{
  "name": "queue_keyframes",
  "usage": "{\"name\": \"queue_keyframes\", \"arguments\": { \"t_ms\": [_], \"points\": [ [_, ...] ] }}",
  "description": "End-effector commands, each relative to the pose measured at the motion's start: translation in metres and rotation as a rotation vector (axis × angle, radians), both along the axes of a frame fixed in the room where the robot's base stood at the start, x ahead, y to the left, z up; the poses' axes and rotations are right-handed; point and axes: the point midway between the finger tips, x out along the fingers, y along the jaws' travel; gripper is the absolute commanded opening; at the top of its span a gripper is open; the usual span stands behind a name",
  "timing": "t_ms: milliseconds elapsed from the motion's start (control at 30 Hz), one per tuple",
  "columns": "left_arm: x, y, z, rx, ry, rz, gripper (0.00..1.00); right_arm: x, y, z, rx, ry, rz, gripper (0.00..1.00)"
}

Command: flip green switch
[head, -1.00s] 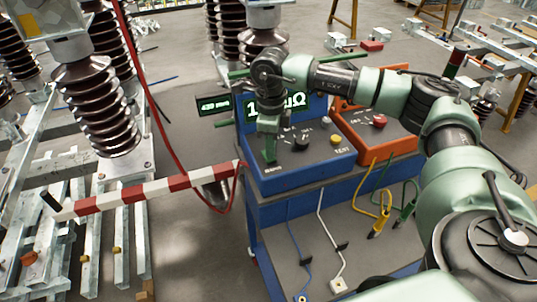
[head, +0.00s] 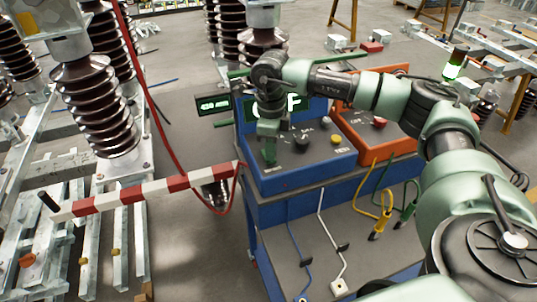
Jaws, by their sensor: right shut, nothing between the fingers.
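A blue instrument box (head: 300,174) stands on a blue cart, with a black knob (head: 302,145) and a yellow button (head: 336,139) on its sloped panel. My right gripper (head: 269,157) is shut and empty, pointing down at the left part of this panel. The green switch cannot be made out; the gripper covers that part of the panel, and I cannot tell whether it touches the switch. The box's display (head: 290,108) shows large letters, partly hidden by my right arm, that look like "OFF". My left gripper is not in view.
An orange box (head: 375,140) with a red button stands to the right. A red-and-white striped bar (head: 150,190) and a red cable (head: 152,100) lie left of the cart. Yellow and green leads (head: 380,215) hang at its front. Brown insulators (head: 95,105) stand at left.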

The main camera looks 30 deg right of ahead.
Motion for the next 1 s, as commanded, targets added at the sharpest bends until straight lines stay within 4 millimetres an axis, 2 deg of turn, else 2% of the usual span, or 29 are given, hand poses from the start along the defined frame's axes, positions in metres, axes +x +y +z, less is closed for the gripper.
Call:
{"name": "queue_keyframes", "arguments": {
  "t_ms": [67, 267, 1000],
  "points": [
    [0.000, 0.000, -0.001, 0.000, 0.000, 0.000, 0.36, -0.001, 0.000, -0.004, -0.001, 0.005, 0.001, 0.00],
    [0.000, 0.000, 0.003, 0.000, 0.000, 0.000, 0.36, -0.002, 0.000, 0.001, -0.001, 0.006, 0.001, 0.00],
    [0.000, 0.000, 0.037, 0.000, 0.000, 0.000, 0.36, -0.001, 0.000, 0.062, 0.000, 0.003, 0.001, 0.00]
  ]
}}
